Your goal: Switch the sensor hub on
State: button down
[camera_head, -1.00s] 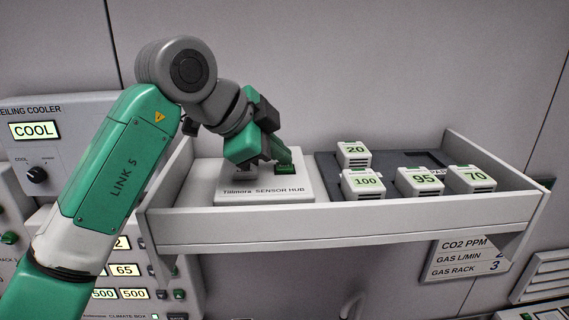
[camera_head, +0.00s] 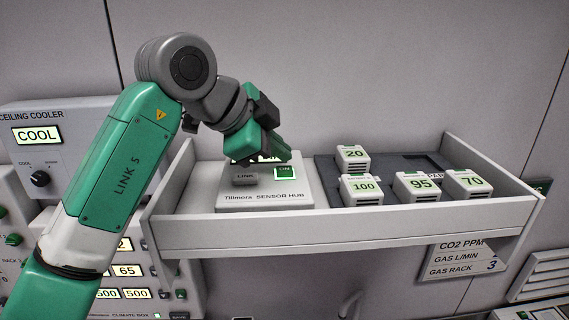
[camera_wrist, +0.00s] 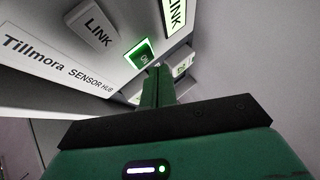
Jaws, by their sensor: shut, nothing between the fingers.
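The sensor hub (camera_head: 264,197) is a white box lettered "Tillmora SENSOR HUB", in the left part of the tray. On its top are a grey LINK button (camera_head: 245,177) and a green, glowing ON switch (camera_head: 285,172). A lit display behind them is mostly hidden by my gripper. My gripper (camera_head: 284,157) is shut and empty, just above and behind the ON switch. In the wrist view the shut fingertips (camera_wrist: 158,70) lie close to the lit switch (camera_wrist: 139,52); the LINK button (camera_wrist: 92,27) and a lit LINK display (camera_wrist: 174,13) also show.
The white tray (camera_head: 350,222) has raised walls. In its right part, numbered white blocks, 20 (camera_head: 353,158), 100 (camera_head: 361,189), 95 (camera_head: 418,186) and 70 (camera_head: 467,183), stand on and around a dark mat (camera_head: 395,162). A ceiling cooler (camera_head: 75,115) reading COOL is at left.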

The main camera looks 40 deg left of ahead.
aim_at(279, 171)
notch_tip(279, 171, up, 5)
jog(key=p, duration=0.5)
jog(key=shift+r, duration=0.1)
dwell(0.4)
jog(key=w+d+r+n+t+h, duration=0.1)
jog(key=w+d+t, duration=0.25)
jog(key=d, duration=0.95)
jog(key=w+d+r+t+h, duration=0.2)
jog(key=w+d+t, duration=0.15)
jog(key=d, duration=0.95)
jog(key=s+d+r+n+t+y, duration=0.1)
jog(key=s+d+n+t, duration=0.3)
jog(key=s, duration=0.5)
jog(key=s+d+r+n+t+y, duration=0.2)
jog(key=s+d+n+t+y, duration=0.1)
jog(key=s, duration=0.7)
jog(key=shift+d+r+n+t+y, duration=0.2)
jog(key=shift+d+n+t+y, duration=0.1)
jog(key=shift+d+n+t, duration=0.8)
